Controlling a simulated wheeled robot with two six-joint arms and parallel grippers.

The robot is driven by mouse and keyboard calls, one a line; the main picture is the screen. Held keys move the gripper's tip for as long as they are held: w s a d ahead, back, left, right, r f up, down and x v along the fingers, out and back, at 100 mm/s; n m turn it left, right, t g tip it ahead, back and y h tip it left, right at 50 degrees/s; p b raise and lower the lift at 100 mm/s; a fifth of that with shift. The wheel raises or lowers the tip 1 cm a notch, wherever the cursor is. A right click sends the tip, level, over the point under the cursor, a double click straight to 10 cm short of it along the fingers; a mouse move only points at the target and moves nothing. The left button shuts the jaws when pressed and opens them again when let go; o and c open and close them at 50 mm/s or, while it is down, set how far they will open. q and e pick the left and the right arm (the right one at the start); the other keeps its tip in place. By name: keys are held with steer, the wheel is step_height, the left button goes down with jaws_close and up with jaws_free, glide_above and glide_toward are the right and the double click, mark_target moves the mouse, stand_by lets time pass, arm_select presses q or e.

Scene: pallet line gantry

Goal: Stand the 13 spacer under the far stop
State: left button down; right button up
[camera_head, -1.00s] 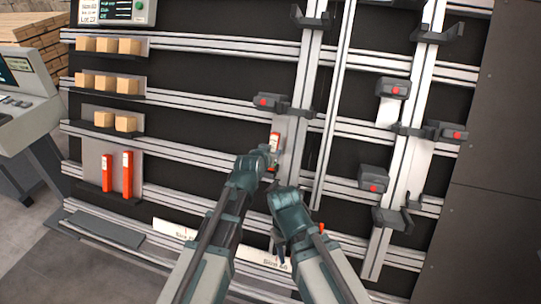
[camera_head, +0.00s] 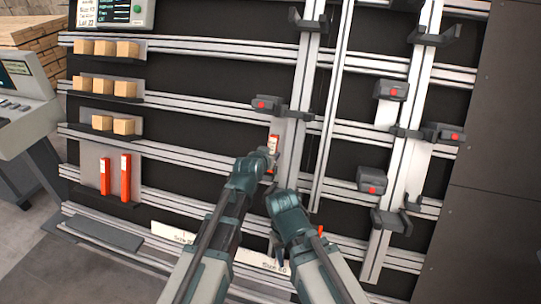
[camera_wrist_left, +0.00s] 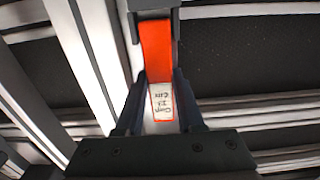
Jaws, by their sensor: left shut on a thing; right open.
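My left gripper (camera_head: 268,160) is shut on a red spacer (camera_head: 273,143) with a white label, which stands roughly upright at the left upright of the rack. The spacer also shows in the left wrist view (camera_wrist_left: 157,50), between the fingers (camera_wrist_left: 155,100); its label is upside down and too small to read surely. The dark stop (camera_head: 266,103) with a red dot is just above the spacer in the head view. I cannot tell whether they touch. My right gripper (camera_head: 284,203) is lower, beside the upright, and holds nothing that I can see; its fingertips are largely hidden.
Two red spacers (camera_head: 126,178) stand on a lower left shelf. Wooden blocks (camera_head: 102,48) sit on shelves above. Other stops (camera_head: 391,90) with red dots and brackets (camera_head: 391,220) jut out at the right. A control console (camera_head: 22,105) stands at far left.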

arm_select(q)
steer(key=shift+s+f+b, duration=0.15)
steer(key=shift+f+b, duration=0.2)
arm_select(e)
steer(key=shift+f, duration=0.35)
stand_by(0.3)
arm_select(q)
steer(key=shift+c, duration=2.2)
jaws_free()
steer(key=shift+a, duration=0.1)
steer(key=p+v, duration=0.6)
steer(key=v, duration=0.7)
steer(key=shift+s, duration=0.35)
arm_select(e)
step_height(320, 180, up, 6)
steer(key=s+a, duration=0.1)
steer(key=s, duration=0.1)
steer(key=shift+a+r, duration=0.2)
arm_select(q)
steer(key=shift+a+r, duration=0.1)
steer(key=shift+r, duration=0.05)
